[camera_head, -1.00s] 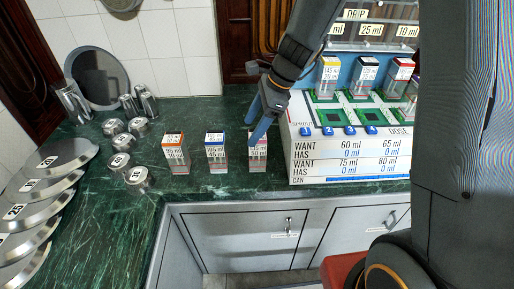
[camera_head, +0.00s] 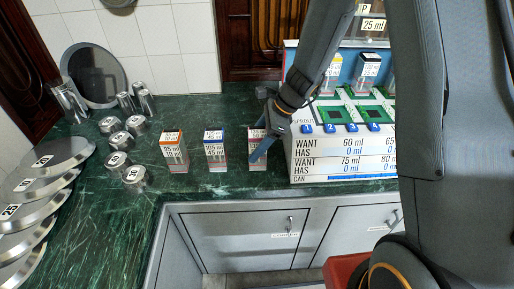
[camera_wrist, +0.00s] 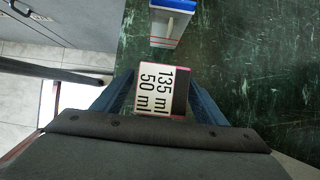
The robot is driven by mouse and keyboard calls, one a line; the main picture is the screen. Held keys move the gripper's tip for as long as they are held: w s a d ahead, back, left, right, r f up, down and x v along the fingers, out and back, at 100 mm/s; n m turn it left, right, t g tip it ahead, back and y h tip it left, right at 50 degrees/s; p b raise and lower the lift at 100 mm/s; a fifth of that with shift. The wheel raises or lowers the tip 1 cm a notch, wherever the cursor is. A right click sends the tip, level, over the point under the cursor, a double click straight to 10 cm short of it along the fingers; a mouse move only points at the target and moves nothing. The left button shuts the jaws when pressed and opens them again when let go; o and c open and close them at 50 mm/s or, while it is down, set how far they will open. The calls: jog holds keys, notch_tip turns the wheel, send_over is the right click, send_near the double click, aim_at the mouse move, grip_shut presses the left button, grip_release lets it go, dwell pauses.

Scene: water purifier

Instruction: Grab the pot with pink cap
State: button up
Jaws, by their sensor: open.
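The pot with the pink cap (camera_head: 256,133) stands upright on the green counter, at the right end of a row of three pots. In the wrist view its label (camera_wrist: 155,91) reads 135 ml and 50 ml. My gripper (camera_wrist: 160,98) is open, with one blue finger on each side of this pot. In the head view a finger of my gripper (camera_head: 262,148) crosses in front of the pot and hides part of it. I cannot tell whether either finger touches the pot.
A blue-capped pot (camera_head: 214,150) and an orange-capped pot (camera_head: 174,152) stand to the left. The purifier machine (camera_head: 335,160) is close on the right. Metal weights (camera_head: 133,176) and plates (camera_head: 40,187) lie further left. The counter's front edge is near.

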jog(key=shift+x, duration=1.3)
jog(key=c, duration=1.2)
jog(key=shift+r, duration=0.1)
